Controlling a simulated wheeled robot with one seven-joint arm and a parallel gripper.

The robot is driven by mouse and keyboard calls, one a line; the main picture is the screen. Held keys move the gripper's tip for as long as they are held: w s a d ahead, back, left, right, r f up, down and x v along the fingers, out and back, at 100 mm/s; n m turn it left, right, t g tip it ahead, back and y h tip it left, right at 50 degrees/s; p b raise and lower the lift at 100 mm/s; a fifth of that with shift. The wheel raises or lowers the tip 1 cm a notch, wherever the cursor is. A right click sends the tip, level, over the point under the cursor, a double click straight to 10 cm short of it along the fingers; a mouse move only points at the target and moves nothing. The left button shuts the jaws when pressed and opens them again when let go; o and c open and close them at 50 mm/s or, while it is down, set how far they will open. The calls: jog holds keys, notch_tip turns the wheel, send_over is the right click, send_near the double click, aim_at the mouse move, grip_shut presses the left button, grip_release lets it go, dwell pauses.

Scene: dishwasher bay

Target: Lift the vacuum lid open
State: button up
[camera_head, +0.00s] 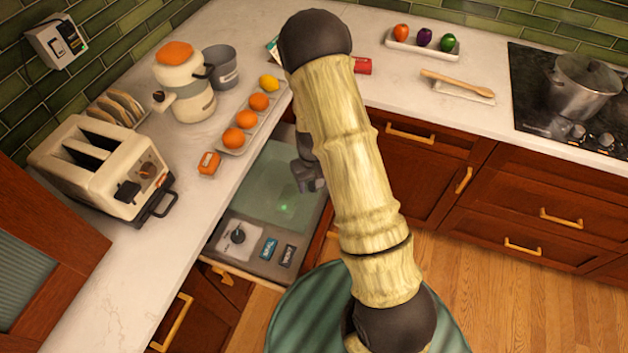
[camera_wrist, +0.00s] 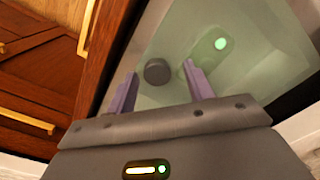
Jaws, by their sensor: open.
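The vacuum unit sits in an open drawer set into the counter, with its pale green, see-through lid (camera_head: 270,185) lying flat. A panel (camera_head: 240,250) with a dial and two small labels is at its front. In the wrist view the lid (camera_wrist: 255,55) fills the upper right, with a dark round knob (camera_wrist: 157,70) and a green light on it. My gripper (camera_wrist: 162,82) is open, its two purple fingers apart with the knob just beyond and between the tips. My gripper (camera_head: 312,180) is partly hidden behind my arm in the head view.
Wooden cabinets with brass handles (camera_head: 410,132) lie to the right. A pot (camera_head: 580,85) stands on the stove.

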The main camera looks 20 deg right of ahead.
jog(key=shift+s+d+f, duration=0.1)
jog(key=shift+d, duration=0.05)
grip_shut()
